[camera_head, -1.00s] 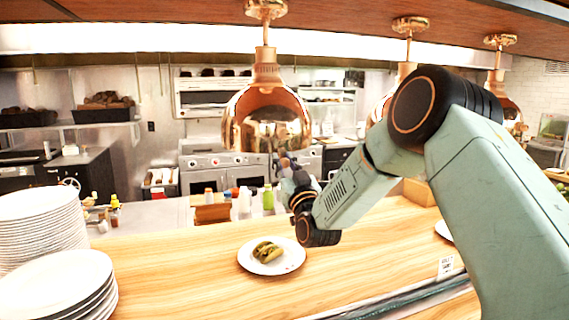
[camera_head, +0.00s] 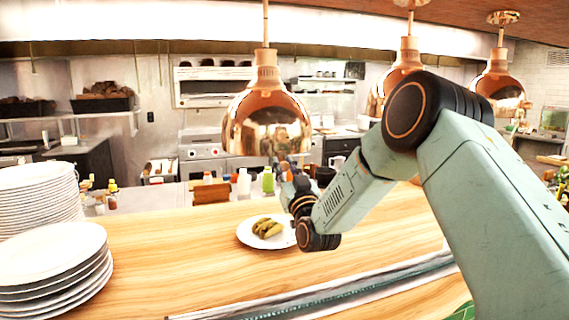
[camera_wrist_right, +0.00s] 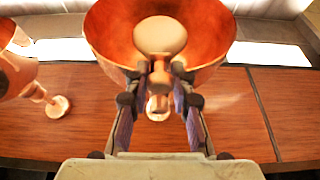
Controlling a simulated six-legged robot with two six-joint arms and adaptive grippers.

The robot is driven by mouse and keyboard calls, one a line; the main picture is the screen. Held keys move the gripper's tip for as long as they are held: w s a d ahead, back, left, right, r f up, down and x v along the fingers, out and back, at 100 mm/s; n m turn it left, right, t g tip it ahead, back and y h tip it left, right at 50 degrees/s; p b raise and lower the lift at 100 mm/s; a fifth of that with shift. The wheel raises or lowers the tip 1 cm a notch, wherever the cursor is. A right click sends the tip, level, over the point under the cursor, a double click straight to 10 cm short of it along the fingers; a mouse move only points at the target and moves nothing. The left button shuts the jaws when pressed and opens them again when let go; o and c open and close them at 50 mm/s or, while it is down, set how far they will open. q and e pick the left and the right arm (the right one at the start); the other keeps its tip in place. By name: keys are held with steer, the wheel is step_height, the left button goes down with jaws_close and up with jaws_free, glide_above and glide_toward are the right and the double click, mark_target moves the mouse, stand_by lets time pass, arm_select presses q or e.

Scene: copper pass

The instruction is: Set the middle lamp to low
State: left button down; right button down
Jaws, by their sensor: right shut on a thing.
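Three copper heat lamps hang in the head view: a near one (camera_head: 266,120), one in the middle of the picture's row (camera_head: 405,62) partly behind my arm, and a far right one (camera_head: 499,85). My right gripper (camera_head: 284,166) is at the lower rim of the near lamp, its fingers small and hard to make out there. In the right wrist view, my right gripper (camera_wrist_right: 159,74) is shut on a small copper knob (camera_wrist_right: 160,80) below a copper shade (camera_wrist_right: 105,35) with a pale bulb (camera_wrist_right: 160,35). The knob's setting cannot be read. My left gripper is not in view.
A white plate (camera_head: 250,236) with green food stands on the wooden counter (camera_head: 170,265) below my wrist. Plate stacks (camera_head: 55,258) stand at the left. Bottles (camera_head: 268,179) stand behind the counter. Another lamp (camera_wrist_right: 15,75) hangs left in the wrist view.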

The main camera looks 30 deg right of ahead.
steer(key=shift+f, duration=0.7)
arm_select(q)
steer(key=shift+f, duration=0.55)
arm_select(e)
steer(key=c, duration=1.5)
jaws_free()
steer(key=o, duration=0.4)
steer(key=shift+r, duration=0.2)
steer(key=v, duration=1.2)
steer(key=shift+a, duration=0.1)
steer(key=shift+f, duration=0.1)
